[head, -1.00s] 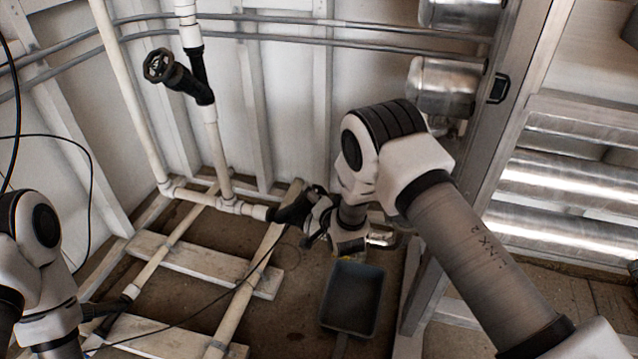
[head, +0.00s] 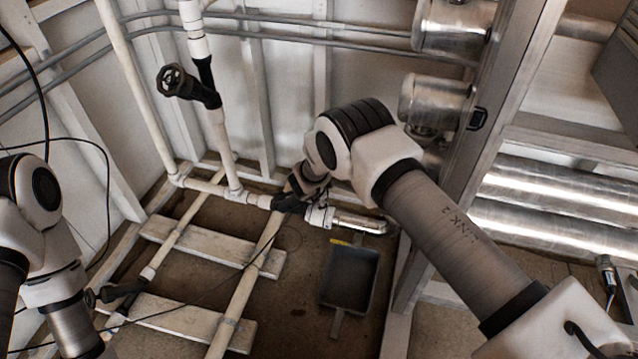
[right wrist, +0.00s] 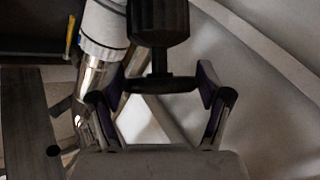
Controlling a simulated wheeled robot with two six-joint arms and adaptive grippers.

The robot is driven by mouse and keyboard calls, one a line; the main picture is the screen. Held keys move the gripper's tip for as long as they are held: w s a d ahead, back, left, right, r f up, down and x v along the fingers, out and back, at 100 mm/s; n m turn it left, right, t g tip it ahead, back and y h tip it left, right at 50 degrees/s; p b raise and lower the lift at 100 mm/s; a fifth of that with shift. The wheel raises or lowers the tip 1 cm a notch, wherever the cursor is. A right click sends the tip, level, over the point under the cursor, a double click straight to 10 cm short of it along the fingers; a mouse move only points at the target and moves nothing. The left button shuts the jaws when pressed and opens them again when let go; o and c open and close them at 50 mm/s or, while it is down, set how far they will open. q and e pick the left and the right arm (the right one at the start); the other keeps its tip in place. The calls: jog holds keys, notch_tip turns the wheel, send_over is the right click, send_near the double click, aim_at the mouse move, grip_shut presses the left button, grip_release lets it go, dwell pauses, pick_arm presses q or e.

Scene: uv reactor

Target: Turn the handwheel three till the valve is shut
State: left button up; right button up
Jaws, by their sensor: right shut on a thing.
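The black handwheel (right wrist: 150,84) shows edge-on in the right wrist view, on a short stem below a ribbed black valve body (right wrist: 158,20). My right gripper (right wrist: 164,84) has its fingers on both sides of the wheel's rim and is shut on it. In the head view, my right gripper (head: 304,186) is at the black valve (head: 290,204) on the low white pipe, and my arm hides the wheel. I cannot read a number on it. Two other black handwheels show, one at the upper left (head: 172,80) and one low at the left (head: 90,298). My left gripper is out of view.
A metal cylinder (head: 360,223) lies along the pipe right of the valve. White planks (head: 200,243) and pipes cross the floor. A metal frame post (head: 440,200) stands at the right. A thin black cable crosses the pipes.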

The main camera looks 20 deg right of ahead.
jog(key=shift+w+r+m+g+p, duration=0.15)
jog(key=shift+m+g+p, duration=0.15)
jog(key=shift+m+g, duration=0.9)
jog(key=shift+g, duration=0.1)
jog(key=shift+f+m+g+y+b, duration=0.3)
jog(key=shift+m+g+b, duration=0.45)
jog(key=shift+b, duration=0.4)
jog(key=shift+d+r+m+g+b, duration=0.15)
jog(key=shift+m+g+b, duration=0.3)
jog(key=shift+g+b, duration=0.25)
jog(key=o, duration=1.1)
jog(key=shift+s, duration=0.2)
